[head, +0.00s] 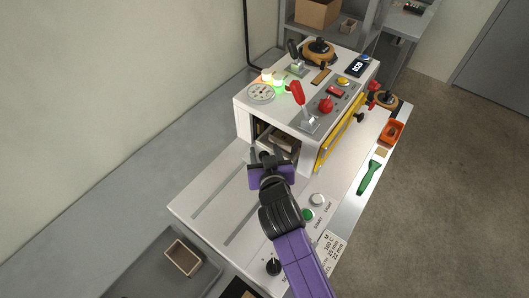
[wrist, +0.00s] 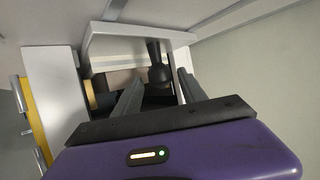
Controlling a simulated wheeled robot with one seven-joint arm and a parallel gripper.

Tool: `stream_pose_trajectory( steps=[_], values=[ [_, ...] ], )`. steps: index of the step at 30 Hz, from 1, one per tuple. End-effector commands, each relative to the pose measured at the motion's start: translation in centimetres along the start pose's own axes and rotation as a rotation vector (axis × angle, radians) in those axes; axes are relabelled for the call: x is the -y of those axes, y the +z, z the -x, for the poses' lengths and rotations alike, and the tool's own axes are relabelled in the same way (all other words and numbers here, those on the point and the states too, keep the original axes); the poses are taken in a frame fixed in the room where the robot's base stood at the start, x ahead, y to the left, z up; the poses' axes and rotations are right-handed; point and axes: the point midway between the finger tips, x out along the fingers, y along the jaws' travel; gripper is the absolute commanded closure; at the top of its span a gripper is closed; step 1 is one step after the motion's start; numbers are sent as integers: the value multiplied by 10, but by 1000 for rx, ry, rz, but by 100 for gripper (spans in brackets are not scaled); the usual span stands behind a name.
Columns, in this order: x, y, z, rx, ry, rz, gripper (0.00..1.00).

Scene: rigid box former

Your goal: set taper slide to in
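My gripper (head: 265,153) is at the dark front opening of the white box former (head: 247,122). In the wrist view my gripper (wrist: 158,78) has its two grey fingers apart. A black knob-like handle (wrist: 157,66) stands inside the opening, between and beyond the fingers; I cannot tell whether they touch it. It may be the taper slide, but no label on it is readable. Its lower part is hidden by my gripper. A brownish block (wrist: 120,78) lies to its left. In the head view the handle is not clearly visible.
A red lever (head: 298,93) and red knob (head: 326,104) stand on the machine's top. A yellow-edged guard (head: 340,132) is on its right side.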

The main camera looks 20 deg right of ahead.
Motion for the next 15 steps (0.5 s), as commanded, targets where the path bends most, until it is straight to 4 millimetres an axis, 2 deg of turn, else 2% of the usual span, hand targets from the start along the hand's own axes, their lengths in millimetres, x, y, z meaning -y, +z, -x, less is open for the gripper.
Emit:
stream_pose_trajectory(
  steps=[8, 15],
  values=[
    [2, 0, 4, 0, -3, -2, 51],
    [3, 2, 32, 2, -4, -4, 51]
  ],
)
